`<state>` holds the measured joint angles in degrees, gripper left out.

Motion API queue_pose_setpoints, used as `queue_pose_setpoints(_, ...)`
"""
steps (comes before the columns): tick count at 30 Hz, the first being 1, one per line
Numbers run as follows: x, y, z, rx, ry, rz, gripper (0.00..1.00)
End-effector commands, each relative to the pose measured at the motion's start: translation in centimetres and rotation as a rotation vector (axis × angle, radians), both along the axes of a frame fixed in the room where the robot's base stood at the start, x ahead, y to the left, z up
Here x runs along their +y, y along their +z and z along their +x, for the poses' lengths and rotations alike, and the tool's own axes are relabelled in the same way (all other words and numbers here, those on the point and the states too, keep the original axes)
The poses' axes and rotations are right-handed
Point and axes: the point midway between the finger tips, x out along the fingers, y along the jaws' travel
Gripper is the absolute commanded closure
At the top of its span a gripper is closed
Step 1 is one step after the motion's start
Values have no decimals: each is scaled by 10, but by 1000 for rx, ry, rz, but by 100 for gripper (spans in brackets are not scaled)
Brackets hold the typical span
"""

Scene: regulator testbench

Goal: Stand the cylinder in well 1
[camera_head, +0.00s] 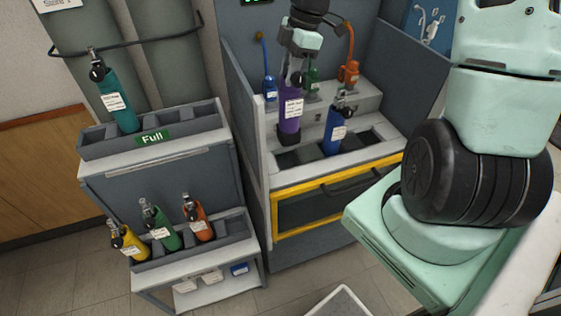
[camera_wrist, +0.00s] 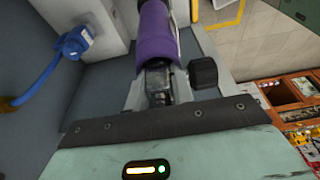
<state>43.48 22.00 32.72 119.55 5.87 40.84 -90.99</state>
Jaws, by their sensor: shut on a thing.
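My gripper (camera_head: 294,78) is shut on the neck of a purple cylinder (camera_head: 290,112) with a white label and a dark base. The cylinder hangs close to upright at the left end of the row of wells (camera_head: 372,148) on the test bench. Its base is over or at the leftmost well; I cannot tell whether it is inside.
A blue cylinder (camera_head: 336,133) stands in a well to the right; an empty well shows farther right. Blue (camera_head: 269,88), green and orange (camera_head: 349,72) hose connectors stand behind. Left, a "Full" rack (camera_head: 178,146) holds a teal cylinder; yellow, green and orange ones stand lower.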

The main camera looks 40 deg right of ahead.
Motion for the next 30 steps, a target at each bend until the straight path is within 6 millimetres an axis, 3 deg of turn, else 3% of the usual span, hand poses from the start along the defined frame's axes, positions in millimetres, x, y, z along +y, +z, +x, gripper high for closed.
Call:
queue_pose_setpoints(5, 1, -25, -1, 5, 3, 3, 100)
queue_pose_setpoints(18, 1, -117, -1, 4, 1, 3, 100)
queue_pose_setpoints(30, 1, -153, -1, 5, 0, 2, 100)
